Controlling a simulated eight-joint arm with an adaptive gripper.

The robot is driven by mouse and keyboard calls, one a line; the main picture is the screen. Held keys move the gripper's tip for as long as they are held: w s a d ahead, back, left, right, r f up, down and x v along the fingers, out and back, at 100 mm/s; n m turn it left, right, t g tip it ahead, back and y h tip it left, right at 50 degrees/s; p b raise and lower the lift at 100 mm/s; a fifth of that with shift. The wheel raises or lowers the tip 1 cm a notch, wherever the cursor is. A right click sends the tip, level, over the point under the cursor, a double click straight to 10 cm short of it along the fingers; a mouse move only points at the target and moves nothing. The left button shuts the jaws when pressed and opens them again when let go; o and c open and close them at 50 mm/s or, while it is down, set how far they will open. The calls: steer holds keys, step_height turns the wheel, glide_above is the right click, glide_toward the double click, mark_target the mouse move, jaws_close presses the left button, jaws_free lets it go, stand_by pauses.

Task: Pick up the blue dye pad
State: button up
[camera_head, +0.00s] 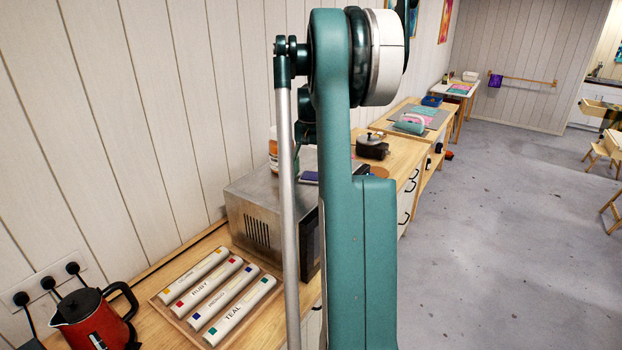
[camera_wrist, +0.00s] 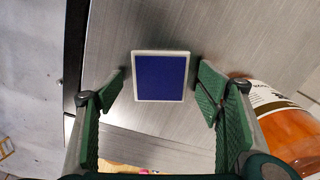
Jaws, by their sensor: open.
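The blue dye pad (camera_wrist: 160,78) is a blue square with a pale rim, lying on the brushed steel top of a box-shaped appliance (camera_wrist: 112,40). In the head view, a dark blue edge that looks like the pad (camera_head: 308,177) shows on this appliance (camera_head: 245,205), partly covered by my arm. My gripper (camera_wrist: 160,90) is open in the wrist view. Its green fingers stand to the left and right of the pad, with a gap on each side and nothing held. In the head view, my arm hides the gripper.
A bottle with orange contents (camera_wrist: 285,125) stands close to the right finger. In the head view, a tray of labelled dye sticks (camera_head: 165,299) and a red kettle (camera_head: 95,322) are on the near counter. A dark pot (camera_head: 372,147) stands beyond the appliance.

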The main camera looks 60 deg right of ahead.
mark_target(311, 175)
steer(key=c, duration=1)
steer(key=shift+r, duration=0.15)
steer(key=shift+r, duration=4.85)
